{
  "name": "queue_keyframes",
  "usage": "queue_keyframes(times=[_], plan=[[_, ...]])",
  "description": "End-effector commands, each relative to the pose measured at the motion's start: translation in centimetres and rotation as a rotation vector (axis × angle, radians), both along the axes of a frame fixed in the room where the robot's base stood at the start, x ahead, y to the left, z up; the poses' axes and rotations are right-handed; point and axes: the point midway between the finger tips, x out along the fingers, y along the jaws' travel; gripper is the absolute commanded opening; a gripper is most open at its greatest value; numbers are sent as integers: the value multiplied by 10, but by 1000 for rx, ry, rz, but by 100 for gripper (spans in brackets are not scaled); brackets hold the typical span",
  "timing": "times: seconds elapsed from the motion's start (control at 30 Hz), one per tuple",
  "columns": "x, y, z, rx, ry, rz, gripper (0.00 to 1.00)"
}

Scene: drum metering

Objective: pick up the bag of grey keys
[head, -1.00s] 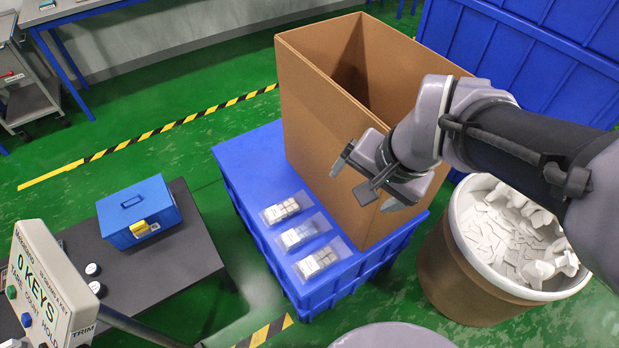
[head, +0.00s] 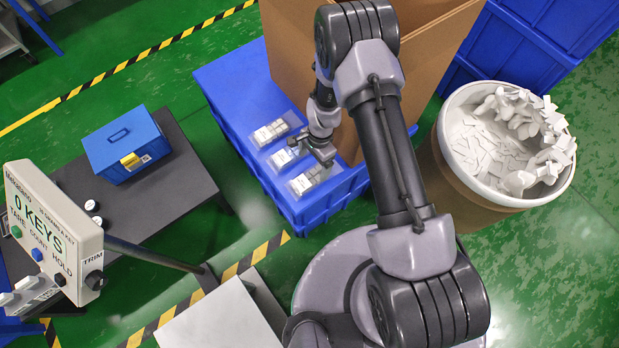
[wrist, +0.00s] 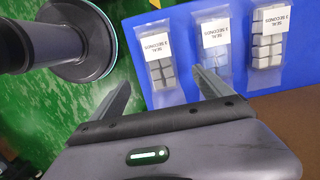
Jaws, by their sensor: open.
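Three clear bags of keys lie in a row on the blue crate lid. The bag of grey keys (head: 305,182) is the nearest in the head view; in the wrist view it is the leftmost (wrist: 162,72), with a white label at its far end. The middle bag (head: 282,157) holds pale bluish keys and also shows in the wrist view (wrist: 214,50). The far bag (head: 270,132) holds pale off-white keys, at right in the wrist view (wrist: 268,45). My gripper (wrist: 161,80) is open and empty above the row, its fingers on either side of the grey bag in the wrist view.
A tall cardboard box (head: 440,60) stands on the blue crate (head: 235,90), close beside the bags. A drum of white pieces (head: 450,150) stands at right. A dark bench (head: 180,175) at left carries a blue case (head: 125,145). A counter display (head: 50,225) stands at lower left.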

Motion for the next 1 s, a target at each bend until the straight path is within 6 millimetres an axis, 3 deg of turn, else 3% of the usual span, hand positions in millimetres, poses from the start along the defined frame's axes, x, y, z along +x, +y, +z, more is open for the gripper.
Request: queue_keyframes(times=[0.03, 0.1, 0.37, 0.57, 0.8, 1.0], plan=[[-2, 2, -21, -1, 3, 0, 89], [-3, 3, -38, 0, 2, 2, 89], [-5, 7, -65, 1, 0, 1, 89], [-9, 12, -105, 0, 1, 1, 89], [-9, 13, -107, 0, 0, 1, 89], [-9, 13, -107, 1, 0, 1, 50]])
